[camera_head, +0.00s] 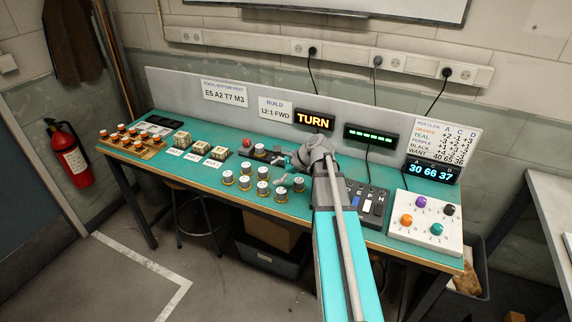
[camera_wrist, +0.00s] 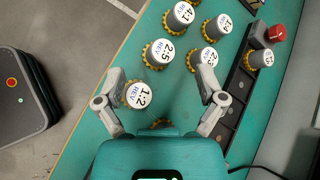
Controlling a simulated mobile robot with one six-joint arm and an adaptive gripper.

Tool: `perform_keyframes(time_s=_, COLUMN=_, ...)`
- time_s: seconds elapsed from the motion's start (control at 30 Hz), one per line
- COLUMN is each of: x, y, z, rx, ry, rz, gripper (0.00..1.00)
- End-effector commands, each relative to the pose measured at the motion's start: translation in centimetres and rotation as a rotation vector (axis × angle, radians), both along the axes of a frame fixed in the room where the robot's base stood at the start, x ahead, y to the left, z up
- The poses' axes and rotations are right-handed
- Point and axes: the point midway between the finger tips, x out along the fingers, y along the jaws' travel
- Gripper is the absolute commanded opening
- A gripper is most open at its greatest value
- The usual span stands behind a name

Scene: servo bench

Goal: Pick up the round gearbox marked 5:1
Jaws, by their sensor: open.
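Several round gearboxes with white tops and gold toothed rims stand on the green bench; one group is in the head view (camera_head: 263,173). I cannot make out a 5:1 mark on any top. In the wrist view the tops seem to read 4:1 REV (camera_wrist: 182,14), 2:5 (camera_wrist: 166,50) and 1:2 REV (camera_wrist: 139,95). My gripper (camera_wrist: 162,74) is open and empty above the bench. The 1:2 gearbox shows between its fingers, closer to the left one. In the head view my gripper (camera_head: 284,162) is small and unclear.
A red button (camera_wrist: 277,33) stands by a dark slotted rail (camera_wrist: 232,90). Marked boxes (camera_head: 200,148) and orange-topped parts (camera_head: 130,136) are on the left. A keypad (camera_head: 368,200) and a knob panel (camera_head: 425,224) are on the right.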

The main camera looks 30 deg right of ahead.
Motion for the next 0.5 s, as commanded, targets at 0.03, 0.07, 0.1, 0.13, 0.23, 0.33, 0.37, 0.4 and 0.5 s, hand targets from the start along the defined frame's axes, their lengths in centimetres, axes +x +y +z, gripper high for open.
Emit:
perform_keyframes(time_s=0.03, x=-0.4, y=1.0, z=-0.7, rx=-0.032, ry=-0.005, rz=0.037, gripper=0.89)
perform_keyframes(time_s=0.07, x=-0.6, y=1.4, z=-1.0, rx=-0.051, ry=-0.009, rz=0.059, gripper=0.89)
perform_keyframes(time_s=0.1, x=-0.9, y=2.0, z=-1.5, rx=-0.080, ry=-0.013, rz=0.092, gripper=0.89)
perform_keyframes(time_s=0.13, x=-1.1, y=2.5, z=-1.8, rx=-0.101, ry=-0.017, rz=0.115, gripper=0.89)
perform_keyframes(time_s=0.23, x=-2.0, y=4.4, z=-3.1, rx=-0.186, ry=-0.034, rz=0.217, gripper=0.89)
perform_keyframes(time_s=0.33, x=-3.3, y=6.7, z=-4.8, rx=-0.291, ry=-0.054, rz=0.354, gripper=0.89)
perform_keyframes(time_s=0.37, x=-3.8, y=7.4, z=-5.4, rx=-0.325, ry=-0.060, rz=0.401, gripper=0.89)
perform_keyframes(time_s=0.4, x=-4.5, y=8.4, z=-6.1, rx=-0.375, ry=-0.070, rz=0.470, gripper=0.89)
perform_keyframes(time_s=0.5, x=-6.2, y=10.6, z=-7.9, rx=-0.494, ry=-0.095, rz=0.650, gripper=0.89)
